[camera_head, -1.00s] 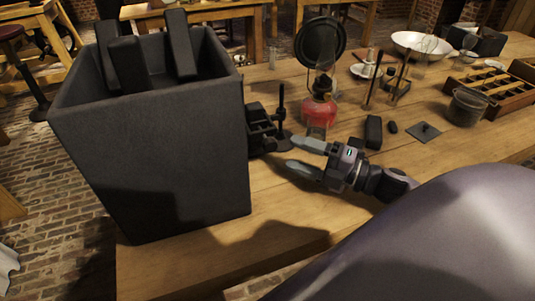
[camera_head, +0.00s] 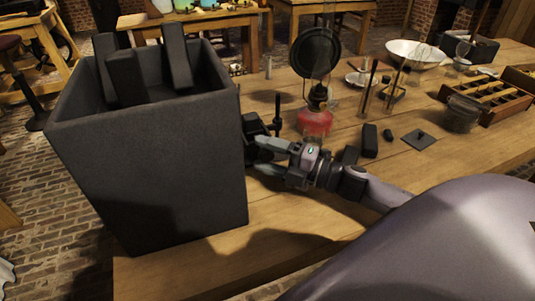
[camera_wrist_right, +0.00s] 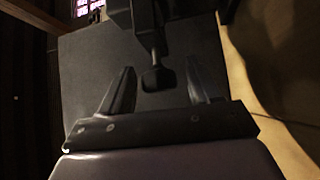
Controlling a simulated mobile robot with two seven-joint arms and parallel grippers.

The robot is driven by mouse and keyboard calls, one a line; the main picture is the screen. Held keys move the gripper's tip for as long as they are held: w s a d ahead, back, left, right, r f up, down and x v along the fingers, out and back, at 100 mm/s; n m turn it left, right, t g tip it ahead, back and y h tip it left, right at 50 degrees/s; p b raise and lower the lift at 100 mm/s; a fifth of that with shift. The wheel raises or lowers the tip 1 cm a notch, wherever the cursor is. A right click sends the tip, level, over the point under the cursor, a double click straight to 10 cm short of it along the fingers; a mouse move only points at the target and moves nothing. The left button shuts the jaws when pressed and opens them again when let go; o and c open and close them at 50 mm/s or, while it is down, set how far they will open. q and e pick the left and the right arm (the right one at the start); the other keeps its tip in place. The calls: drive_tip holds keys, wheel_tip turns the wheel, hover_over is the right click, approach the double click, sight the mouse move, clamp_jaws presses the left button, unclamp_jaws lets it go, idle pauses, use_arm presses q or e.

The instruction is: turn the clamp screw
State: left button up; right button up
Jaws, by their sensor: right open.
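The dark clamp (camera_head: 258,126) sits against the right side of the big dark jar (camera_head: 150,180). In the right wrist view the clamp screw (camera_wrist_right: 157,77) hangs from the clamp body as a short shaft with a wider dark end. My right gripper (camera_head: 257,155) is open by the jar's right wall, just in front of the clamp. In the wrist view its two fingers (camera_wrist_right: 159,72) stand on either side of the screw end, with gaps showing on both sides. In the head view the fingers partly hide the clamp's lower part and the screw. My left gripper is not in view.
Several dark plates stand up out of the jar (camera_head: 175,55). A red lamp (camera_head: 315,120), a dark block (camera_head: 370,140) and a small flat plate (camera_head: 419,139) are on the wooden table (camera_head: 290,232) beyond my right arm. The table's front is clear.

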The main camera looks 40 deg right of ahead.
drive_tip(key=c, duration=1)
drive_tip(key=shift+f+m+t+b, duration=0.15)
drive_tip(key=shift+m+t+b, duration=0.25)
drive_tip(key=shift+m+b, duration=0.15)
drive_tip(key=shift+y, duration=0.3)
drive_tip(key=o, duration=1)
drive_tip(key=shift+r, duration=0.2)
